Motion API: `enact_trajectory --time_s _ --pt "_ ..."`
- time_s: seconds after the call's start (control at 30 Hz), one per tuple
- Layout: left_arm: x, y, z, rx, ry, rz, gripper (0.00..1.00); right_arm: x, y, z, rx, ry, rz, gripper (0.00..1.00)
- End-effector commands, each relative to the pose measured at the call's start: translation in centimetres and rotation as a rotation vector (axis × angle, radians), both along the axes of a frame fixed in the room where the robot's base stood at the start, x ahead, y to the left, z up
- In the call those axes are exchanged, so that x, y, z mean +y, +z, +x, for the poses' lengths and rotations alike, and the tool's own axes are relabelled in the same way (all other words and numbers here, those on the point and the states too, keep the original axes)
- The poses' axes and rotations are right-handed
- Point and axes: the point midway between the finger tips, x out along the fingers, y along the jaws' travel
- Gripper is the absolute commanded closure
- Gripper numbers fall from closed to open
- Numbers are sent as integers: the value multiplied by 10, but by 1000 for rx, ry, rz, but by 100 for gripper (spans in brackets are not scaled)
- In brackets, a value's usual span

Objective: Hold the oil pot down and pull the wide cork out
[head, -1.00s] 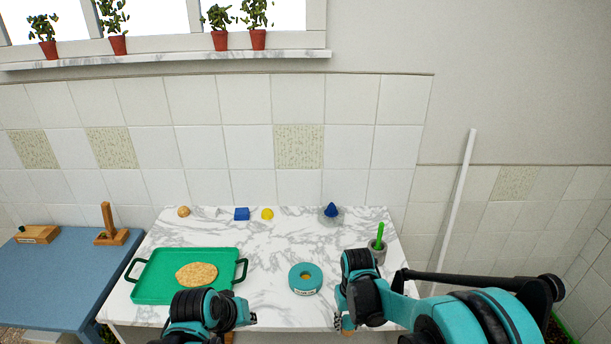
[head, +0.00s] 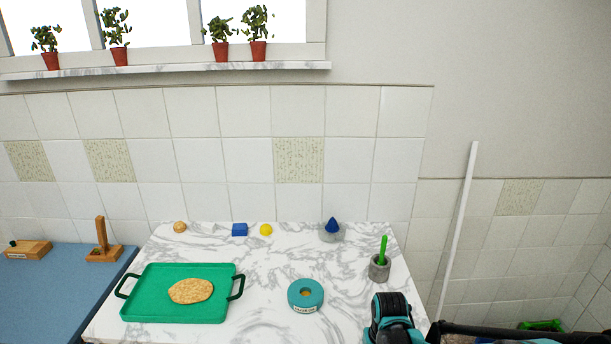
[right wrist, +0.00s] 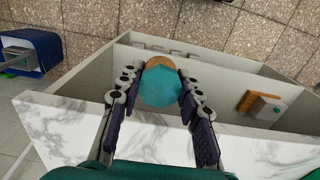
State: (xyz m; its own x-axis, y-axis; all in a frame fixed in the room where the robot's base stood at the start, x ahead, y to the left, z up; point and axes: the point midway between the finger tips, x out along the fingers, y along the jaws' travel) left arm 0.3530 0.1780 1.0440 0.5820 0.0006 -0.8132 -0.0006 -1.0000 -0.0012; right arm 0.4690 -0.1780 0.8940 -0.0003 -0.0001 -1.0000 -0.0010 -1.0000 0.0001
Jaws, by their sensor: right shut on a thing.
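The oil pot (head: 293,298) is a squat round teal vessel with a white label, upright on the marble counter in the head view. In the right wrist view my right gripper (right wrist: 157,82) is shut on a wide stopper, the cork (right wrist: 159,62), with a tan cork part and a faceted teal part. It is held clear of the pot, seen against the counter's edge and the floor. In the head view only part of my right arm shows at the lower right. My left gripper is out of view.
A green tray (head: 150,305) with a flatbread (head: 191,291) lies left of the pot. A grey cup (head: 379,268) with a green stick stands to its right. A blue block (head: 239,229), yellow piece (head: 266,230) and grey juicer-like dish (head: 331,236) are along the back. The counter's middle is clear.

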Motion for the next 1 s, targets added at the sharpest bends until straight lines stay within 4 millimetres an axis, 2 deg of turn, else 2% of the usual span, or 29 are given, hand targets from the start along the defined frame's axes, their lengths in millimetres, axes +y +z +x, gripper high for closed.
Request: enact_trajectory --time_s 0.17,0.8,1.0 --pt "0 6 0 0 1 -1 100 0 8 0 0 1 0 91" --pt "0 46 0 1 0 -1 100 0 62 0 0 1 0 91" --pt "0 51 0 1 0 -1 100 0 69 0 0 1 0 91"
